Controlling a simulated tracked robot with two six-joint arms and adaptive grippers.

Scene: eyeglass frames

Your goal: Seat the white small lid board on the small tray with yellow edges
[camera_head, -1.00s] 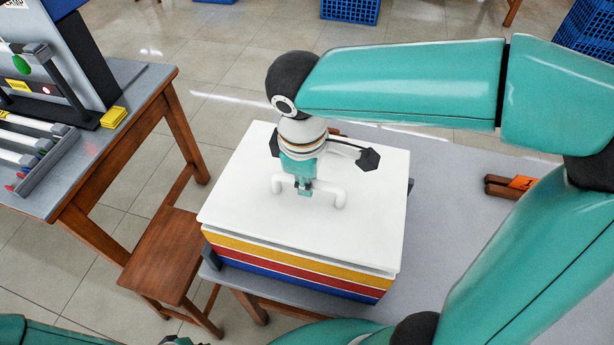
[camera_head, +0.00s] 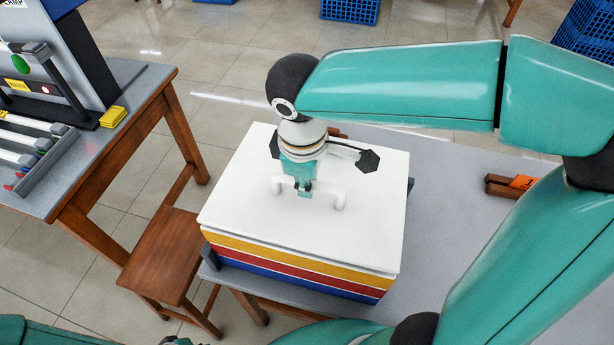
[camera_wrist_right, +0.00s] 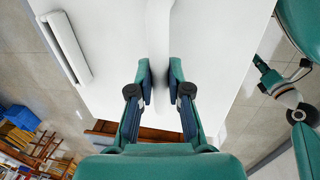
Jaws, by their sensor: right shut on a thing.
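The white lid board (camera_head: 240,195) lies level over the stack of trays in the head view. Its white raised handle (camera_head: 339,198) stands on top. My right gripper (camera_head: 304,190) points down and is shut on the handle. In the right wrist view both fingers (camera_wrist_right: 160,90) flank the white handle bar (camera_wrist_right: 158,45). The yellow-edged tray (camera_head: 290,257) is directly beneath the board. Only a thin dark line shows between them at the front, so I cannot tell whether they touch all round. My left arm shows in the right wrist view; its jaw state is unclear.
Red (camera_head: 290,272) and blue (camera_head: 290,285) bands lie below the yellow edge. The grey table (camera_head: 440,190) is clear right of the stack, apart from a brown wooden piece (camera_head: 500,188) with an orange label. A wooden stool (camera_head: 165,255) and another table stand left.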

